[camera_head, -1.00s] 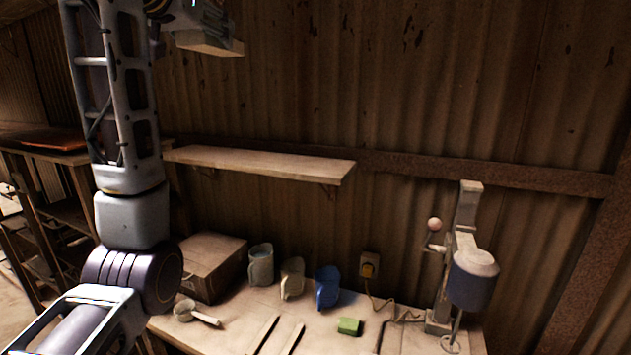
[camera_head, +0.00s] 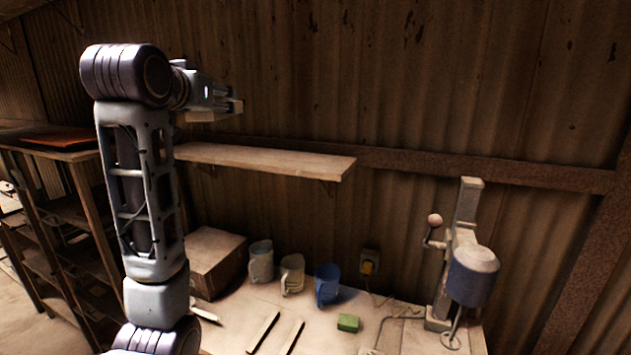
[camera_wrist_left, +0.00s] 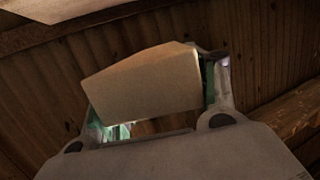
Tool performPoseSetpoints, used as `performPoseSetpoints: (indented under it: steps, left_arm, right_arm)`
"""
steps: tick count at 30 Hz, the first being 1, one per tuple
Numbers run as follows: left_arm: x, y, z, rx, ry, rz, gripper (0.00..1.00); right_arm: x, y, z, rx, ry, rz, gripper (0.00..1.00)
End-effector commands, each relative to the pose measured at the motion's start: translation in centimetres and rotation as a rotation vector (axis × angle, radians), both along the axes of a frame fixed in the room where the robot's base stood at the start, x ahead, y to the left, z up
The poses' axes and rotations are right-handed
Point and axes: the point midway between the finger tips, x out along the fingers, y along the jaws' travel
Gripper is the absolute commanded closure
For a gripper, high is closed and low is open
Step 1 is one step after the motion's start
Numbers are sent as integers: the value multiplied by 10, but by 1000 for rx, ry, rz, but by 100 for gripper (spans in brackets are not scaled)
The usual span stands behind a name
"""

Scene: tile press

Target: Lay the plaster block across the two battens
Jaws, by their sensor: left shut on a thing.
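The plaster block (camera_wrist_left: 145,85) is a pale tan slab held in my left gripper (camera_wrist_left: 160,100), which is shut on it. In the head view my left gripper (camera_head: 222,102) is high, above the wall shelf, with a small edge of the block (camera_head: 203,116) showing under it. The two battens (camera_head: 263,332) and (camera_head: 291,337) lie side by side with a gap between them on the bench, well below the block, and nothing lies across them. My right gripper is not in view.
A wooden shelf (camera_head: 265,160) is fixed to the wall above the bench (camera_head: 325,335). Behind the battens stand a box (camera_head: 215,262), a grey jug (camera_head: 261,262), a cream jug (camera_head: 292,274) and a blue jug (camera_head: 327,285). A green block (camera_head: 348,323) and a drill-like machine (camera_head: 470,275) are at right.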

Motion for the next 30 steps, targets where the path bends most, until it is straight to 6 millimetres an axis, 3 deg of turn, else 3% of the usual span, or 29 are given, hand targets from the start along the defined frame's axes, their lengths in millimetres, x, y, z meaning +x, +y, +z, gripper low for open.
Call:
performPoseSetpoints:
  steps: [30]
  left_arm:
    - [16,4,-150,0,2,29,77]
  right_arm:
    - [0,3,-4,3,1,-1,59]
